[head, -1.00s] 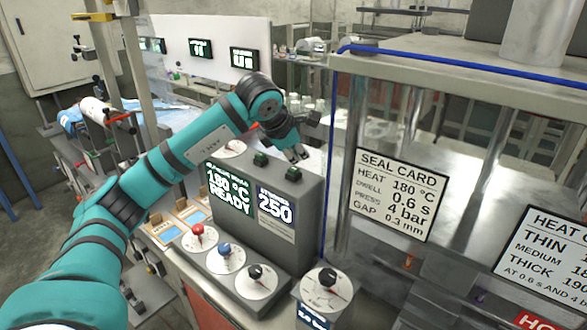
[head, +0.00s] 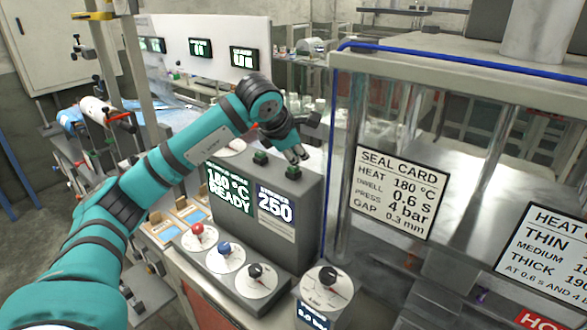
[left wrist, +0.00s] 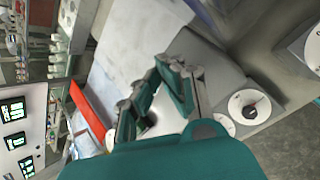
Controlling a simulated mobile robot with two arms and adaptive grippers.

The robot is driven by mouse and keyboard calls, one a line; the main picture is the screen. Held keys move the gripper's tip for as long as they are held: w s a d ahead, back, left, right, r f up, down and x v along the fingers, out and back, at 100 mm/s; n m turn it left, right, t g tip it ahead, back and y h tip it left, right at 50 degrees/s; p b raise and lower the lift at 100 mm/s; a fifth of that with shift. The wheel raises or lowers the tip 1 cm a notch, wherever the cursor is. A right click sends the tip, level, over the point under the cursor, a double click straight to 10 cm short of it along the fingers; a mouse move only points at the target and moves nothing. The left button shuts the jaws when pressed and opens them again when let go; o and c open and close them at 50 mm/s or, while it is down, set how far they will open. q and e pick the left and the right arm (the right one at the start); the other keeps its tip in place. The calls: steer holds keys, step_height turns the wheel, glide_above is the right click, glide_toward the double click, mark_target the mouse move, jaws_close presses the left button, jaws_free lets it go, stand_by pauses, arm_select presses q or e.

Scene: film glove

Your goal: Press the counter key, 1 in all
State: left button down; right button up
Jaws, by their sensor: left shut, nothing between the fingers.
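A grey console (head: 291,216) carries two green keys on its top. The left green key (head: 260,157) is beside my gripper, and the right green key (head: 293,172) is just below its fingertips. Its front has a display reading 180 °C READY (head: 229,191) and a counter display reading 250 (head: 275,206). My left gripper (head: 300,156) is shut and empty, pointing down over the right key. I cannot tell whether it touches the key. In the left wrist view its fingers (left wrist: 165,90) fill the middle. My right gripper is not in view.
Dials with red (head: 198,231), blue (head: 224,251) and black (head: 256,272) knobs sit before the console. Another black-knob dial (head: 327,281) stands at its right. A clear-walled machine with a seal card (head: 397,194) closes off the right side.

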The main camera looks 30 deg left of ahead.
mark_target(297, 167)
arm_select(q)
steer(key=shift+f+b, duration=0.4)
steer(key=shift+f, duration=0.25)
stand_by(0.6)
steer(key=shift+r, duration=0.1)
steer(key=shift+r+p, duration=0.65)
steer(key=shift+r, duration=0.25)
step_height(297, 167, up, 5)
steer(key=p, duration=0.3)
steer(key=shift+p, duration=0.4)
steer(key=shift+f, duration=0.1)
stand_by(0.5)
